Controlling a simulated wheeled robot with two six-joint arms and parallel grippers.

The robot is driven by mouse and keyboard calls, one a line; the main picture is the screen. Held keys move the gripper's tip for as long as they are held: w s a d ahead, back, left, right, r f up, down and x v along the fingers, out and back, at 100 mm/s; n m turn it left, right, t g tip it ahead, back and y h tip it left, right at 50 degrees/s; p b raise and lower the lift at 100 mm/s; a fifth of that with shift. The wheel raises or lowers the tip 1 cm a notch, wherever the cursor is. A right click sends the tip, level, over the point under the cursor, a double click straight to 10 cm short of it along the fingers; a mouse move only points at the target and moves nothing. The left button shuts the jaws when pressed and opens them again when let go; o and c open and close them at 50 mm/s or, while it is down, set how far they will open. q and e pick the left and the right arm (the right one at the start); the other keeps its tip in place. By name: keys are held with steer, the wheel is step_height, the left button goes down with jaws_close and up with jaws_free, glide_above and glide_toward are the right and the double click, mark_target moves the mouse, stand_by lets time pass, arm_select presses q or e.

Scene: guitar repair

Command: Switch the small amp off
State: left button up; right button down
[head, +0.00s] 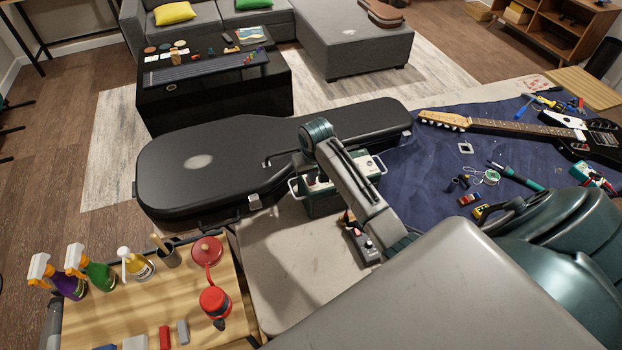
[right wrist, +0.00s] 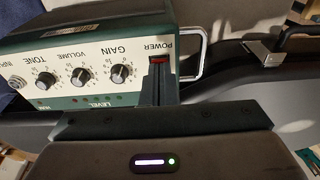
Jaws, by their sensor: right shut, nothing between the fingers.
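The small amp (head: 322,207), a green box with a cream control panel and carry handles, stands on the bench beside the black guitar case. My right arm reaches over it and hides part of it. In the right wrist view the amp (right wrist: 90,68) appears upside down, with gain, volume and tone knobs. Its red power switch (right wrist: 158,60) sits under the POWER label. My right gripper (right wrist: 157,88) is shut and empty, its fingertips right at the switch. I cannot tell whether they touch it or which way the switch is set. My left gripper is not in view.
The black guitar case (head: 215,160) lies behind and left of the amp. A small pedal (head: 362,243) is in front. An electric guitar (head: 505,127) and tools lie on the blue mat (head: 415,165) to the right. Spray bottles stand on the wooden cart (head: 110,310).

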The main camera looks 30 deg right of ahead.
step_height(320, 180, up, 2)
steer(key=shift+w+r+p, duration=0.1)
steer(key=shift+p, duration=0.6)
steer(key=shift+r, duration=2.35)
steer(key=shift+f, duration=0.1)
